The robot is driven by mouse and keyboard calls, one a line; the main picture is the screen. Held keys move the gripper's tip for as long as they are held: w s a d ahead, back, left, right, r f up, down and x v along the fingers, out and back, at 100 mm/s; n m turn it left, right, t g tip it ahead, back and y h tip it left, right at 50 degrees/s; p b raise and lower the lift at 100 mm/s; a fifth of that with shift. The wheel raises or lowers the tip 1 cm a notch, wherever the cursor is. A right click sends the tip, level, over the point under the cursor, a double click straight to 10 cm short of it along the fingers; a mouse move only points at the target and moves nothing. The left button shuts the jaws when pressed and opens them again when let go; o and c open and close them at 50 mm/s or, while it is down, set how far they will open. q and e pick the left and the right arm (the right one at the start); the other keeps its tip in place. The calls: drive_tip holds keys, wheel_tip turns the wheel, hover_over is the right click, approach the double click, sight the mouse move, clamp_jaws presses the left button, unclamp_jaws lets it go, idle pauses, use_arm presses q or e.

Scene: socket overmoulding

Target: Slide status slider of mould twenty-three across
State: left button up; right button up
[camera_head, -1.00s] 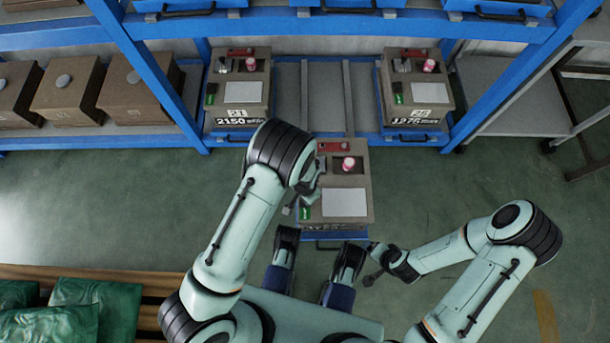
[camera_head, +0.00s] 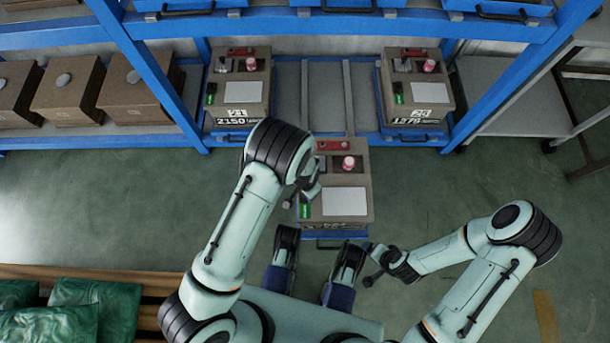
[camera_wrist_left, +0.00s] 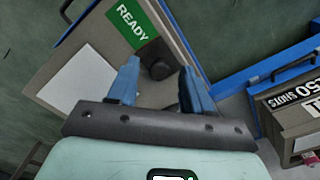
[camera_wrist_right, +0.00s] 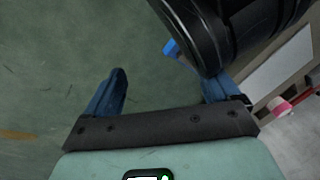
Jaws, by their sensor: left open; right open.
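The mould (camera_head: 357,218) in the middle is a grey-brown block on a pulled-out blue drawer, with a white plate, a red part and a pink-topped cylinder. Its number is not readable from here. A green READY field (camera_wrist_left: 126,22) shows beside a dark status slider (camera_wrist_left: 157,60) in the left wrist view. The green field also shows at the mould's left front in the head view. My left gripper (camera_wrist_left: 160,83) is open, with its blue fingers on either side of the slider. I cannot tell whether they touch it. My right gripper (camera_head: 373,266) is open and empty, in front of the mould.
Brown boxes (camera_head: 70,92) fill the shelf at left. Green sacks (camera_head: 95,310) lie on a wooden pallet. The floor at right is mostly clear.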

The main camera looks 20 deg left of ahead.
use_arm(q)
wheel_tip(320, 180, up, 7)
drive_tip(key=shift+r+p, duration=0.1)
drive_tip(key=shift+p, duration=1.15)
wheel_tip(320, 180, up, 6)
drive_tip(key=p, duration=0.2)
use_arm(e)
wheel_tip(320, 180, up, 6)
drive_tip(key=s+a, duration=0.1)
drive_tip(key=a, duration=0.1)
drive_tip(key=shift+a+n+y, duration=0.3)
drive_tip(key=shift+a, duration=0.1)
